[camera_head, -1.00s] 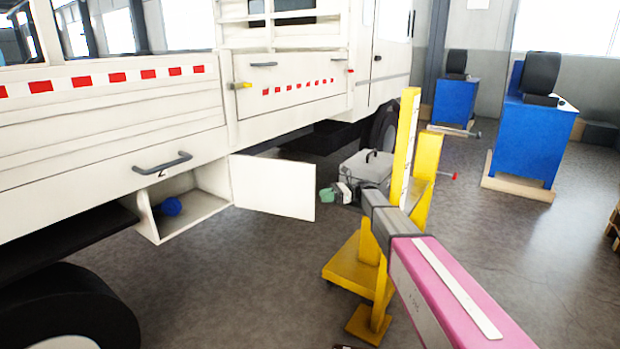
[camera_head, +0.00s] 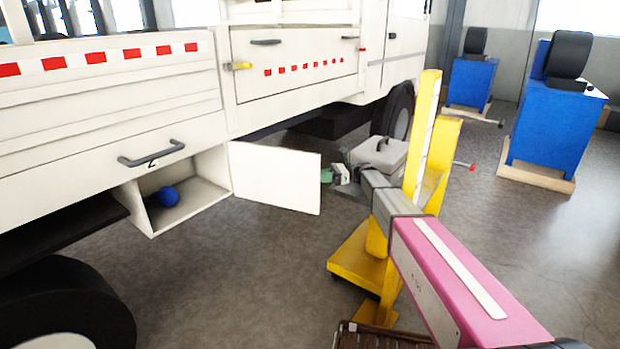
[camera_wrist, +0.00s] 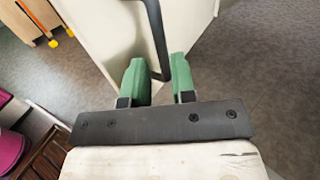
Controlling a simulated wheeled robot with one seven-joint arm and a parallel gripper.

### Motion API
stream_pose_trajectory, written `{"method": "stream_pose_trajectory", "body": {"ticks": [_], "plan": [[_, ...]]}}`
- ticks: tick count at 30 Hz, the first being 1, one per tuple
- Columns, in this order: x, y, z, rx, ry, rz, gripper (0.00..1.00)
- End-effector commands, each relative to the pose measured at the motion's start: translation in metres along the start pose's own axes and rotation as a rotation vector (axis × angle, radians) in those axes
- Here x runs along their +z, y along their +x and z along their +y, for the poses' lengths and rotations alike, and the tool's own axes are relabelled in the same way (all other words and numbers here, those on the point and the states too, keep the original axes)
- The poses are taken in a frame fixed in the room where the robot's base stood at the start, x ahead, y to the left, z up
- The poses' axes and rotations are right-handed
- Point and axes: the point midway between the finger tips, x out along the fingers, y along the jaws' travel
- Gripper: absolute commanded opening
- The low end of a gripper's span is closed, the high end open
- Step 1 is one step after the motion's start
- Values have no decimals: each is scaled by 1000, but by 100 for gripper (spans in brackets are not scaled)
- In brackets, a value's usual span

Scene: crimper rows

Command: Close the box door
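The box under the truck (camera_head: 206,196) is open, with a blue round thing (camera_head: 166,196) inside. Its white door (camera_head: 275,178) stands swung out to the right. My gripper (camera_head: 327,175) is at the door's free right edge, partly hidden behind it in the head view. In the wrist view the green fingers (camera_wrist: 158,80) are spread at the door panel (camera_wrist: 190,25). A dark bar handle (camera_wrist: 154,30) on the door runs down to the gap between the fingertips. The fingers do not look closed on it; contact cannot be told.
A yellow stand (camera_head: 425,140) rises beside my arm. Blue cabinets (camera_head: 555,125) stand at the right. The floor (camera_head: 260,260) in front of the box and door is clear.

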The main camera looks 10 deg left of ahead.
Motion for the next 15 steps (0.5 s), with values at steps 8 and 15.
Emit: {"method": "stream_pose_trajectory", "body": {"ticks": [8,15], "plan": [[0,43,0,0,0,0,24],[0,57,0,0,0,0,24]]}}
